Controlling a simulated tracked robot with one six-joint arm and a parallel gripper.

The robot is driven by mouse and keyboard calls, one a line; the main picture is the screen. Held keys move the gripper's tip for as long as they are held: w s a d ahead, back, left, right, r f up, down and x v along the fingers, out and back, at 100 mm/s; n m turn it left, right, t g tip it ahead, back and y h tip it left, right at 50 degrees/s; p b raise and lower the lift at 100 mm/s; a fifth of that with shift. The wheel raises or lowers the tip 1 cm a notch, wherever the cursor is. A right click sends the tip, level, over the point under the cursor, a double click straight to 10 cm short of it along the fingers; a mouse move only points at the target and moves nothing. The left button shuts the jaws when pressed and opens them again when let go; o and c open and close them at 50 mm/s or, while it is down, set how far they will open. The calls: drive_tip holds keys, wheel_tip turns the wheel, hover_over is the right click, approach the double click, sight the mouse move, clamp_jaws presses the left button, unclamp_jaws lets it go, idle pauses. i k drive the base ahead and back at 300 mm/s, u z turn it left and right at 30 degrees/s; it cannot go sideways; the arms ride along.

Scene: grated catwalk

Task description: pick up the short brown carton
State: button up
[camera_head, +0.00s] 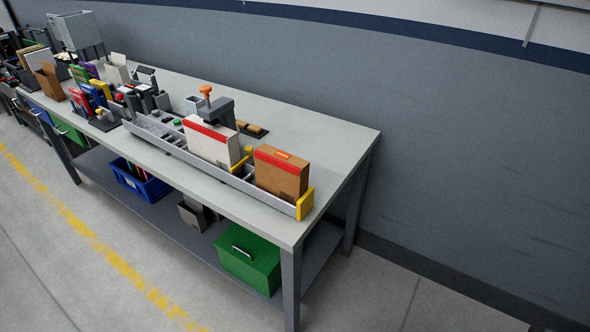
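A brown carton (278,180) with a red band near its top stands upright at the right end of a long grey rail tray (236,183) on the workbench. A yellow end piece (305,204) is just to its right. A white carton (207,146) with a red top band stands to its left in the same tray. A yellow part (243,161) sits between the two cartons. My gripper is not in view.
A dark grey device with an orange knob (205,91) stands behind the white carton. The grey benchtop (325,135) is clear behind and right of the brown carton. A green box (247,257) and a blue crate (140,183) are on the lower shelf. Floor is open in front.

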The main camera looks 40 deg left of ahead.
sight(285, 186)
drive_tip(key=i, duration=0.75)
drive_tip(key=u, duration=3.4)
drive_tip(key=i, duration=0.25)
drive_tip(key=z, duration=0.3)
